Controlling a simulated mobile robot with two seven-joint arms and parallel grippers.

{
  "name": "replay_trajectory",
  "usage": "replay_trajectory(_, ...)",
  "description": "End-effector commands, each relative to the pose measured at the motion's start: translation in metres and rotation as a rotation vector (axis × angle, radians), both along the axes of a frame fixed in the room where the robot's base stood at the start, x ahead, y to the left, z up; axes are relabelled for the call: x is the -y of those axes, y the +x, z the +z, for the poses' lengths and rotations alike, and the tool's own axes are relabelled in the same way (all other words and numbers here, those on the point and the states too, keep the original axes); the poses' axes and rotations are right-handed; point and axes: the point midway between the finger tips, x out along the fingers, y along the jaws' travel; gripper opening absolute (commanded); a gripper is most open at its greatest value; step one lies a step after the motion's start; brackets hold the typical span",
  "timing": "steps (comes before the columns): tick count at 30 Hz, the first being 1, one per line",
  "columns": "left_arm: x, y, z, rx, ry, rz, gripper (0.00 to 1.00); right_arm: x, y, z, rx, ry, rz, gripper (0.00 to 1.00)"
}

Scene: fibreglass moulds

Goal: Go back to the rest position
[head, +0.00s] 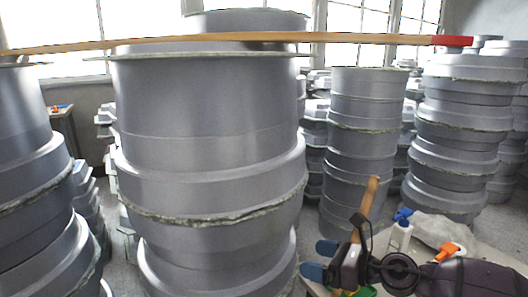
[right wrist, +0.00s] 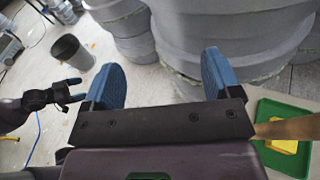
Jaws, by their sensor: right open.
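My right gripper (head: 319,260) is at the lower right of the head view, its two blue fingers apart with nothing between them. In the right wrist view my right gripper (right wrist: 160,82) also shows open and empty, with the grey floor and a large grey mould (right wrist: 220,35) beyond its fingers. My left gripper (right wrist: 75,90) is at the left of the right wrist view, its blue fingertips apart and no object visible between them. It is not in the head view.
Tall stacked grey moulds (head: 210,130) fill the middle. A long wooden pole (head: 250,38) with a red end crosses the top. A wooden handle (head: 370,195), a blue-capped bottle (head: 401,235) and an orange-topped item (head: 450,250) are close to my right arm. A green tray (right wrist: 275,160) holds something yellow.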

Motion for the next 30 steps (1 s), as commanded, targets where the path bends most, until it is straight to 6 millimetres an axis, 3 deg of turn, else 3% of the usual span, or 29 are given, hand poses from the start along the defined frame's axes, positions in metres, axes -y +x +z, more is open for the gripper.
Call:
replay_trajectory(3,0.0,0.002,0.0,0.003,-0.001,-0.001,0.85,-0.012,-0.002,0.005,-0.334,0.376,-0.144,0.83)
replay_trajectory(8,0.001,0.004,0.001,0.007,0.0,-0.002,0.85,-0.006,-0.004,-0.003,-0.788,0.88,-0.323,0.83)
replay_trajectory(15,0.001,0.007,0.003,0.013,0.0,-0.004,0.85,0.027,-0.019,-0.047,-1.305,1.505,-0.539,0.83)
replay_trajectory(23,0.001,0.008,0.004,0.016,-0.001,-0.005,0.85,0.075,-0.063,-0.117,-1.621,2.042,-0.743,0.83)
replay_trajectory(30,0.001,0.007,0.004,0.015,0.0,-0.004,0.85,0.121,-0.132,-0.183,-1.677,2.399,-0.919,0.83)
